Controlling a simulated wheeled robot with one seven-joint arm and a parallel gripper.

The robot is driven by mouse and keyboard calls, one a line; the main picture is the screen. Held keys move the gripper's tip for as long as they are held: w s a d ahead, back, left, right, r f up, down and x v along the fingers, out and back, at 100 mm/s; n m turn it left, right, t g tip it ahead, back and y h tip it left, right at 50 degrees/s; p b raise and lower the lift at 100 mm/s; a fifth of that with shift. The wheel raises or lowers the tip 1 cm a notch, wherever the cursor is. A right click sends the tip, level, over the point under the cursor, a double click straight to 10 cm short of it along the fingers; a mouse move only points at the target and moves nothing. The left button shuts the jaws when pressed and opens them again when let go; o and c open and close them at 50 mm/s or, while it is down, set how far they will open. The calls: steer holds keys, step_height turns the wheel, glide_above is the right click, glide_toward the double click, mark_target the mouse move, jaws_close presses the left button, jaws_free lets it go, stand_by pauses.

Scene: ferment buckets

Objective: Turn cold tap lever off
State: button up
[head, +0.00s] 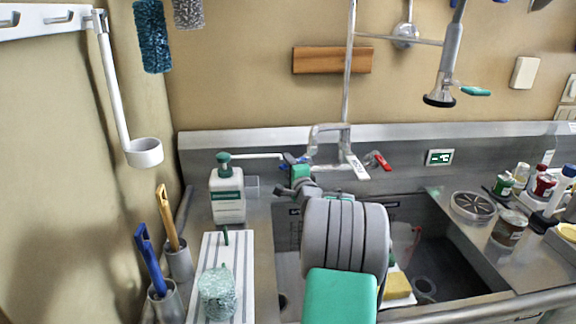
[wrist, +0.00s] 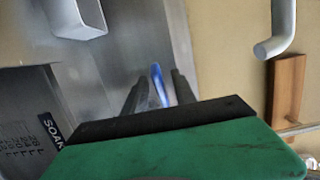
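The cold tap lever, blue (head: 287,159), sits at the left of the grey tap (head: 330,140) on the sink's back ledge. My gripper (head: 297,170) is right at it and partly covers it in the head view. In the wrist view the blue lever (wrist: 160,86) shows between my two dark fingers (wrist: 158,80), which stand apart with a gap on the left side. Whether the right finger touches the lever is unclear. The red lever (head: 378,160) is on the tap's right side, clear of my gripper.
A spray head (head: 440,97) hangs at the right. The sink basin (head: 430,235) holds a yellow sponge (head: 397,286). A wooden strip (head: 332,60) is on the wall.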

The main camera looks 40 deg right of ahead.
steer(key=shift+c, duration=0.5)
jaws_close()
stand_by(0.8)
